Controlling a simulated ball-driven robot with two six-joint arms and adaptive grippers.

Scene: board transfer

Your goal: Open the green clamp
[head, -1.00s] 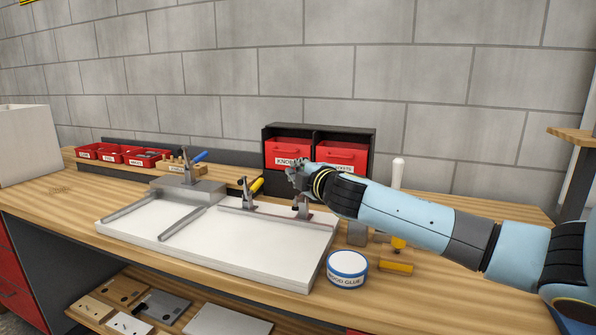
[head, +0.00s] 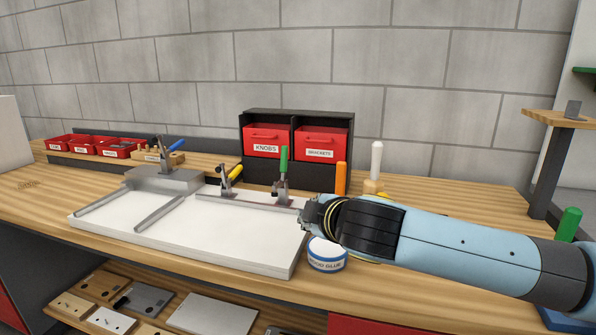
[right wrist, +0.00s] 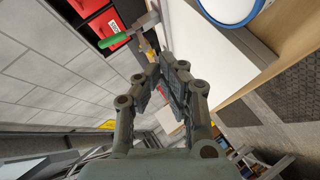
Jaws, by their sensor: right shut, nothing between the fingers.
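The green clamp (head: 283,178) stands on the rail at the back right of the white board (head: 200,232). Its green handle points straight up. It also shows in the right wrist view (right wrist: 116,40), at the upper left, clear of the fingers. My right gripper (head: 307,213) is in front and to the right of the clamp, by the board's right edge, apart from the handle. In the right wrist view its fingers (right wrist: 163,70) are shut with nothing between them. My left gripper is out of view.
The yellow-handled clamp (head: 229,179) and the blue-handled clamp (head: 165,155) stand to the left, with tilted handles. The wood glue tub (head: 327,257) sits under my right wrist. Red bins (head: 320,142) in a black rack stand behind.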

